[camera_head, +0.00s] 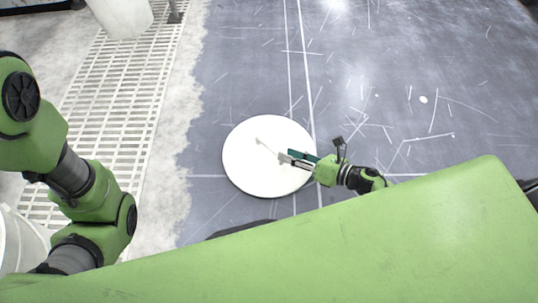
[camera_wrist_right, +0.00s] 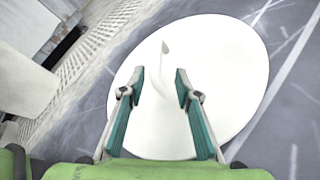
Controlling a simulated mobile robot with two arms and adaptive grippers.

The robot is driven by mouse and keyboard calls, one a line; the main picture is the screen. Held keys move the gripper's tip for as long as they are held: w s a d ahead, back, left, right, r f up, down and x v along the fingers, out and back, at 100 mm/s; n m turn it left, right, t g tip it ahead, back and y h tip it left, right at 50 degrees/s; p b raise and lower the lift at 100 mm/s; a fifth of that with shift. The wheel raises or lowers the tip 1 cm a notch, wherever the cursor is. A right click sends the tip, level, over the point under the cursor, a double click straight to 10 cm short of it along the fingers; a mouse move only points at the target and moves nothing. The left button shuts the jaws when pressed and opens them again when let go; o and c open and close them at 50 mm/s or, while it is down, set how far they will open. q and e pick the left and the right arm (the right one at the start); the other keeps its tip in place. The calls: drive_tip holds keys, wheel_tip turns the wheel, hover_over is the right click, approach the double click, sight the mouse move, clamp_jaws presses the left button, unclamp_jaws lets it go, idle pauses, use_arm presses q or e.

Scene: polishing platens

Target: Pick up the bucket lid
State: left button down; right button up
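The bucket lid (camera_head: 250,172) is a white round disc lying flat on the dark grey floor in the middle of the head view. A small pale upright handle (camera_head: 261,141) stands near its centre. My right gripper (camera_head: 283,157) is over the lid, coming in from the right. In the right wrist view the lid (camera_wrist_right: 225,65) fills the middle, and the handle (camera_wrist_right: 164,47) shows just beyond the fingertips. The right gripper (camera_wrist_right: 160,80) is open and empty, with the handle roughly in line with the gap. My left arm shows at the left, but its gripper is not visible.
A white bucket-like container (camera_head: 122,15) stands at the top left by a floor grating (camera_head: 120,85). Another pale container (camera_head: 20,240) is at the lower left edge. The dark scratched floor (camera_head: 430,60) right of the lid is clear.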

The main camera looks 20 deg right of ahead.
sight(275, 150)
drive_tip(key=b+x, duration=0.2)
drive_tip(key=x, duration=0.1)
drive_tip(key=b+x, duration=0.1)
drive_tip(key=x, duration=0.1)
drive_tip(key=shift+w+a+r, duration=0.15)
drive_tip(key=shift+a+r, duration=0.05)
drive_tip(key=shift+a, duration=0.15)
drive_tip(key=shift+r, duration=0.1)
clamp_jaws()
